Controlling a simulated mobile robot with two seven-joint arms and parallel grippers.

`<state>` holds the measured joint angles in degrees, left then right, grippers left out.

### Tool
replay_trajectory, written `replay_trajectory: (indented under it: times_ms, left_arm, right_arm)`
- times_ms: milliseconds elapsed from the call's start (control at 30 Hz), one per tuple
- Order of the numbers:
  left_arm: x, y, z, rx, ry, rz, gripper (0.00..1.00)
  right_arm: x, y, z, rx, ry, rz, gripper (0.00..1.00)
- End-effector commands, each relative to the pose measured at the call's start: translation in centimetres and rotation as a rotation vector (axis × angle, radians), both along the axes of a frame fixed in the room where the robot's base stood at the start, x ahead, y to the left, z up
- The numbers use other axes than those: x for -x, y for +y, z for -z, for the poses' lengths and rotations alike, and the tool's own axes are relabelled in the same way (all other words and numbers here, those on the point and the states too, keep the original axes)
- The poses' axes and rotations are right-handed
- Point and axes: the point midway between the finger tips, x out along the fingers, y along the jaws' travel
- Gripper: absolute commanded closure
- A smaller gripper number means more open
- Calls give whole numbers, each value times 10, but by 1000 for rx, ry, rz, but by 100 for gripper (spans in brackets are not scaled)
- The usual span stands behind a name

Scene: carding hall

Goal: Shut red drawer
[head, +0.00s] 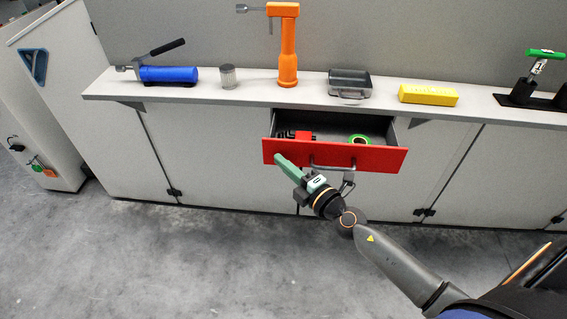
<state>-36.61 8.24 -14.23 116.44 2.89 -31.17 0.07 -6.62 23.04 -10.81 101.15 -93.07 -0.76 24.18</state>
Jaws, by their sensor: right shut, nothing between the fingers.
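The red drawer (375,158) stands open below the shelf in the head view. Its red front sticks out from the cabinet, with a metal handle along its lower part. Inside lie a red and black item (303,135) and a green ring-shaped item (359,139). My right gripper (281,160) is shut and empty. Its green fingers are in front of the left part of the drawer front in the picture; I cannot tell whether they touch it. My left gripper is not in view.
On the shelf (205,91) stand a blue cylinder tool (168,74), a grey filter (228,77), an orange stand (288,50), a metal tray (349,97), a yellow block (428,94) and a green-handled tool (540,60). The floor in front is clear.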

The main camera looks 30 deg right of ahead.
Motion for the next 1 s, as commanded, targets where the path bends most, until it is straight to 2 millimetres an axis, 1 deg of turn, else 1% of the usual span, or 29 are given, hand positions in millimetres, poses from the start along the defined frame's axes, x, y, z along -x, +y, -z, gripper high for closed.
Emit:
replay_trajectory:
  times_ms: [167, 267, 500, 700, 833, 1000]
  left_arm:
    - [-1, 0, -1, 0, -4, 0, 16]
    - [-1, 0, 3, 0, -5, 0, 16]
    - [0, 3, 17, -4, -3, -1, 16]
    - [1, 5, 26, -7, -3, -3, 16]
    - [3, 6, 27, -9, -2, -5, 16]
    - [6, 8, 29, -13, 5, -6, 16]
  right_arm:
    - [-2, -2, 0, 0, 0, 1, 100]
    - [-14, -8, 1, 3, -2, 1, 100]
    - [-62, -38, 2, 3, -4, 3, 100]
    - [-96, -59, 2, 1, -2, 3, 100]
    - [-108, -67, 1, 1, -2, 2, 100]
    - [-112, -70, -1, 1, -2, 4, 100]
